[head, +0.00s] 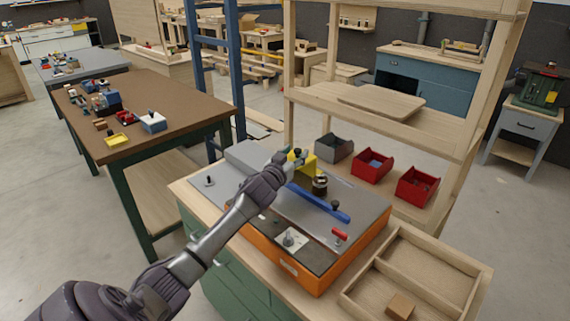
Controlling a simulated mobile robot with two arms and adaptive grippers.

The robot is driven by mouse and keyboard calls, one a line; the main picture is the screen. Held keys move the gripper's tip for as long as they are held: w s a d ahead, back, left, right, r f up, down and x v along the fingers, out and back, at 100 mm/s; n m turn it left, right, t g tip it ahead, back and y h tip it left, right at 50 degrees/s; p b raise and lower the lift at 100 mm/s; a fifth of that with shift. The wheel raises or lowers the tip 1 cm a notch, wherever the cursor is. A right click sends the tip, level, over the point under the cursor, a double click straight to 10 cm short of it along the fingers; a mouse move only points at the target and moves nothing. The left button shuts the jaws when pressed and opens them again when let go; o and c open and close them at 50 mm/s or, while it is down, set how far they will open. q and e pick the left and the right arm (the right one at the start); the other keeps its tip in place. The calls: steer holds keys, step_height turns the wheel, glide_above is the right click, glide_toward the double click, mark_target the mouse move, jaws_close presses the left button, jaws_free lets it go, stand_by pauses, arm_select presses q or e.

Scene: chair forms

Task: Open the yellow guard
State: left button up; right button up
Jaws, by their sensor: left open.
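The yellow guard (308,167) stands upright on the grey top of an orange-sided machine (315,268), near its back edge. My left arm reaches in from the lower left, and my left gripper (293,161) is at the guard's left side. The gripper is open. It overlaps the guard in the picture, so I cannot tell whether it touches it. A dark round part (320,185) sits just in front of the guard. My right gripper is not in view.
A blue bar (318,203) and a red handle (339,234) lie on the machine top. A grey bin (334,147) and red bins (372,165) stand behind. A divided wooden tray (440,262) is at the right. A brown table (160,98) stands at the left.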

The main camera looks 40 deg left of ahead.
arm_select(q)
steer(key=v, duration=0.9)
steer(key=shift+s, duration=0.15)
steer(key=shift+d, duration=0.1)
